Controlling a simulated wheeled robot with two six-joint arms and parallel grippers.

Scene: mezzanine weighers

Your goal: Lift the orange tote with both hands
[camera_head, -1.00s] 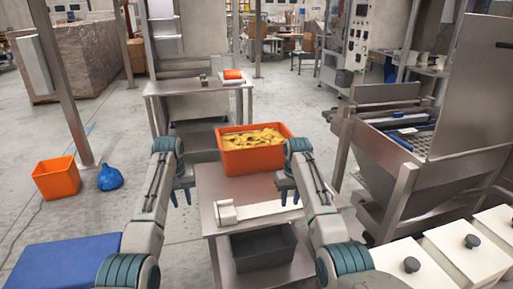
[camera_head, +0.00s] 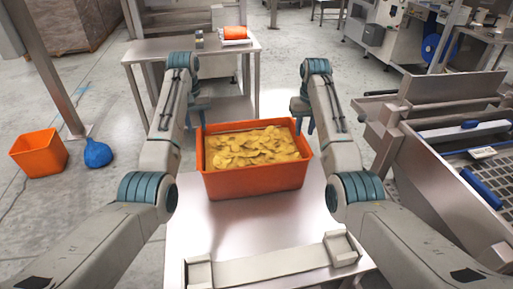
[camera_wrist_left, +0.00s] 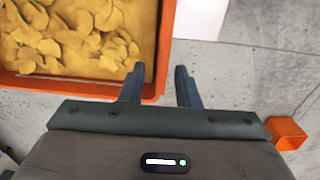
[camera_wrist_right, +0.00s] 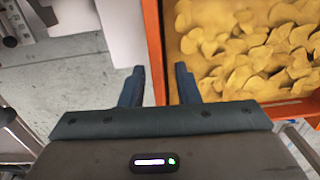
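The orange tote (camera_head: 255,184), filled with yellow chip-like pieces (camera_head: 255,147), sits upright on a steel table (camera_head: 240,221). My left gripper (camera_head: 196,118) is at the tote's far left corner. In the left wrist view, its fingers (camera_wrist_left: 159,88) are apart, with the tote's wall (camera_wrist_left: 163,50) between them. My right gripper (camera_head: 303,114) is at the far right corner. In the right wrist view, its fingers (camera_wrist_right: 158,86) are apart, with the tote's wall (camera_wrist_right: 154,45) between them. I cannot tell whether any finger touches the tote.
A pale bracketed fixture (camera_head: 270,267) lies along the table's near edge. A second steel table (camera_head: 185,48) stands behind. A steel hopper machine (camera_head: 430,150) is close on the right. An orange bin (camera_head: 38,153) and blue bag (camera_head: 97,153) are on the floor at left.

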